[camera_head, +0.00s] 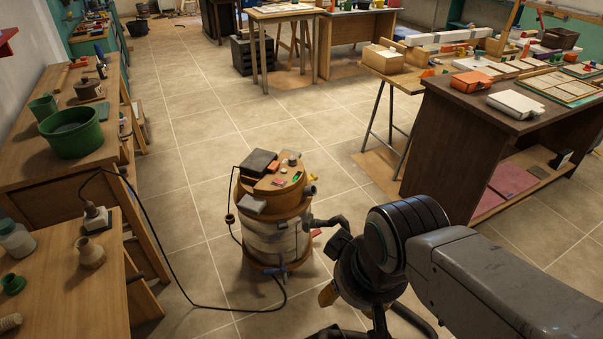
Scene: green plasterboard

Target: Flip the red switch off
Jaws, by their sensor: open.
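A drum-shaped shop vacuum (272,235) with an orange-brown top stands on the tiled floor in the middle of the head view. A small red switch (278,182) sits on its top, with a small green piece (297,177) to the right of it. Whether the red switch is on or off is too small to tell. My gripper (330,258) is open, to the right of the vacuum and lower in the picture than the switch. It appears empty and apart from the switch. My wrist hides part of the gripper.
A dark box (258,162) and a grey block (252,204) lie on the vacuum's top. A black cable (160,260) runs from the left bench (60,290) across the floor. A brown workbench (455,145) stands at the right. The floor behind the vacuum is clear.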

